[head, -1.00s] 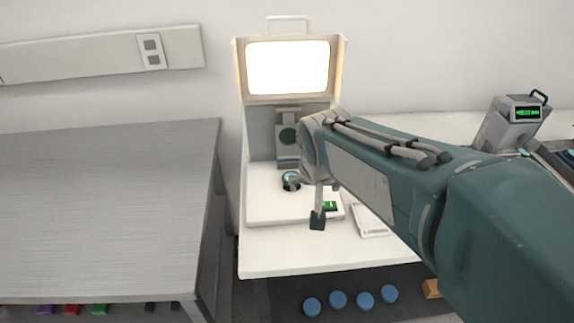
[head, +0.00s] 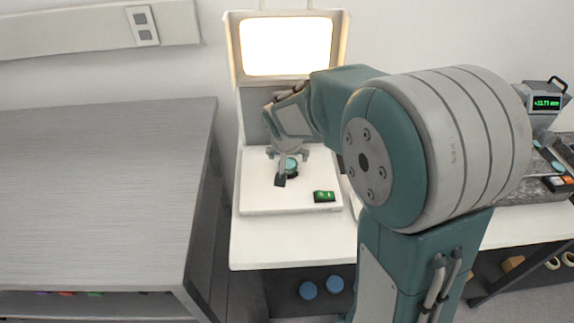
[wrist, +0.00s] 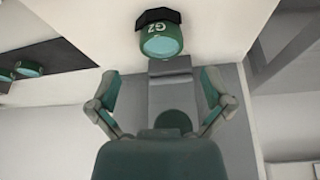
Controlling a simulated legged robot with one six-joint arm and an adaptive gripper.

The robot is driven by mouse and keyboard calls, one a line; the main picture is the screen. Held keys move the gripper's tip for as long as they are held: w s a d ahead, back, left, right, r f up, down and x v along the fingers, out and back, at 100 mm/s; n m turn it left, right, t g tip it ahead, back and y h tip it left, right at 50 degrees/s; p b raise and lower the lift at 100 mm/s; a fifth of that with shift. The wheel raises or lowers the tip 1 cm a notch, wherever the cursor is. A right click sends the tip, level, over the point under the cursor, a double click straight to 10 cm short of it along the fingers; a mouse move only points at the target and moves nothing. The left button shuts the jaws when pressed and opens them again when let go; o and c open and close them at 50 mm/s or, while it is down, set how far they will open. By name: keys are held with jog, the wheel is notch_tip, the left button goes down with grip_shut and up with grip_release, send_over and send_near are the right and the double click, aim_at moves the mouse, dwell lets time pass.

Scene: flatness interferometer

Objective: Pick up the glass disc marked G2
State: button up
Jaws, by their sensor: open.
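The glass disc marked G2 (wrist: 160,43) is a green-rimmed disc with a pale teal face, sitting in a black holder (wrist: 153,18) at the top of the wrist view.
A grey stand with a dark green round (wrist: 173,120) shows in the wrist view. A grey bench (head: 95,190) stands left, its top clear.

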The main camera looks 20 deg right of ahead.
aim_at(288, 164)
jog(key=x, duration=0.5)
jog(key=shift+w, duration=0.1)
jog(key=shift+a, duration=0.15)
jog(key=c, duration=1.1)
jog(key=shift+r, duration=0.1)
jog(key=shift+r, duration=0.65)
jog(key=s+a+r, duration=0.2)
jog(key=s+r, duration=0.9)
jog(key=s, duration=0.3)
jog(key=shift+a+r, duration=0.25)
jog(key=shift+r, duration=0.05)
